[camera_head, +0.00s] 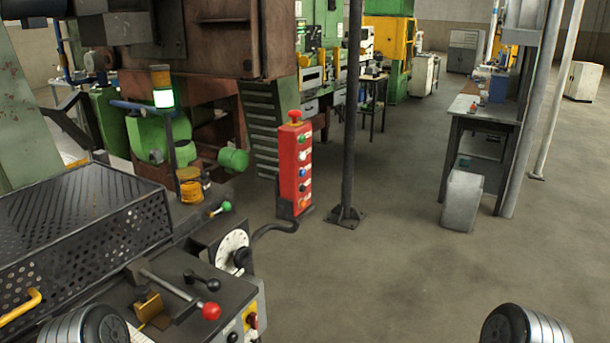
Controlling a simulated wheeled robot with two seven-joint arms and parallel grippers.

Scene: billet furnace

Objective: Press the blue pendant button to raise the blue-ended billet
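A red pendant box (287,166) stands upright on a dark base on the floor, near the middle of the camera_head view. Its right-hand face carries a column of several buttons. The blue button (302,173) is around the middle of that column. A red mushroom knob (295,115) sits on top of the box. I cannot make out a blue-ended billet in this view. Neither of my grippers is in view; only rounded parts, which look like mine, show at the bottom left and bottom right edges.
A dark post (349,120) stands just right of the pendant. A machine with a perforated guard (85,220), dial (233,250) and red-knobbed lever (211,311) fills the lower left. A workbench (487,115) and grey bin (462,200) stand at right. The floor (400,250) between is clear.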

